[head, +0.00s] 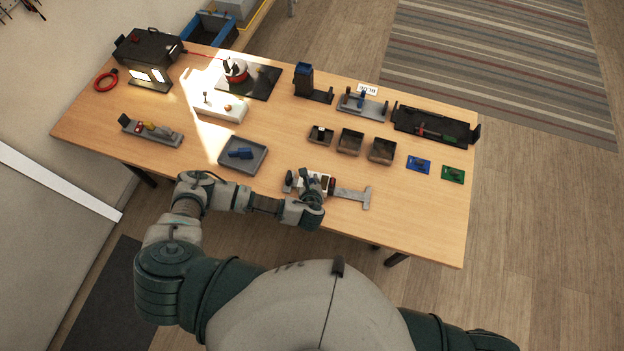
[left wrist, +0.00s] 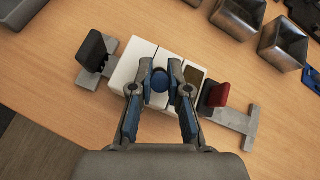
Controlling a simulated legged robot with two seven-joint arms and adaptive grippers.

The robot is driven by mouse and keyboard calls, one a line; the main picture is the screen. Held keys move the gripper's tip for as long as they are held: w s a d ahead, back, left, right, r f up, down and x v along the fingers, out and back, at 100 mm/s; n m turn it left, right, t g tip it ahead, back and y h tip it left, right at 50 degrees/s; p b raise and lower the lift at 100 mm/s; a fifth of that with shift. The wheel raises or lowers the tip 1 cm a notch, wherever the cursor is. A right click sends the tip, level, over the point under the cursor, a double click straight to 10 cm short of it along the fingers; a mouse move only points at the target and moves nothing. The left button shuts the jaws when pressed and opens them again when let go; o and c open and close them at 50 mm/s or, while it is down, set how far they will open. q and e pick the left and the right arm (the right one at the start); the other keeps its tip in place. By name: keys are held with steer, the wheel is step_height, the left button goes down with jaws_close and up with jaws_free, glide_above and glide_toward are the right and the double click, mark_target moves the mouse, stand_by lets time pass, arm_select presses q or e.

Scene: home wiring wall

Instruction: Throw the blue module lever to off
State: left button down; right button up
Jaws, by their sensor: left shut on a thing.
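A rail (head: 355,196) with white modules lies near the front edge of the table, in the middle of the head view. In the left wrist view the white module block (left wrist: 133,70) sits between a black upright piece (left wrist: 93,50) and a red-topped dark piece (left wrist: 215,97). A round blue lever knob (left wrist: 159,80) stands between my left fingertips. My left gripper (left wrist: 160,72) is shut on this knob, one finger on each side. My left gripper also shows over the modules in the head view (head: 317,192). It hides part of the block there. The lever's base is hidden. My right gripper is out of view.
A grey tray (head: 264,162) with a blue part lies left of the rail. Several dark bins (head: 349,152) stand behind it. Blue (head: 417,172) and green (head: 457,178) plates lie to the right. The table's front right (head: 415,225) is clear.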

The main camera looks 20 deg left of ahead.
arm_select(q)
steer(key=shift+f, duration=0.1)
steer(key=c, duration=1.1)
jaws_free()
steer(key=v, duration=1.2)
